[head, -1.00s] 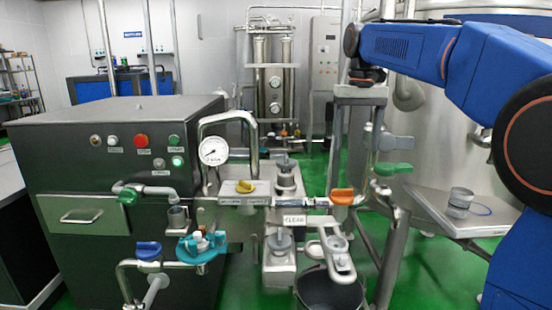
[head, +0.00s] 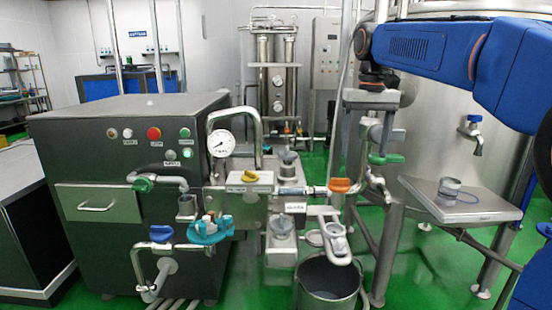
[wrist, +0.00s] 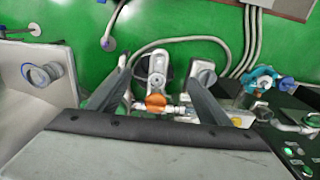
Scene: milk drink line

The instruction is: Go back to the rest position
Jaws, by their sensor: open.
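My gripper (head: 374,138) hangs from the wrist of my blue arm at the right of centre in the head view, pointing down. Its two fingers are spread apart with nothing between them. In the wrist view my gripper (wrist: 161,66) also looks open, above the pipework and the green floor. An orange valve handle (wrist: 156,102) shows between the fingers there, below and apart from them. In the head view the same orange handle (head: 339,185) sits on the pipe left of the gripper.
A dark control cabinet (head: 100,235) with a pressure gauge (head: 221,143) stands at left. A metal bucket (head: 328,285) is on the floor below the pipes. A steel shelf (head: 490,207) with a small metal cup (head: 449,188) is at right, before a large tank. Green floor shows between them.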

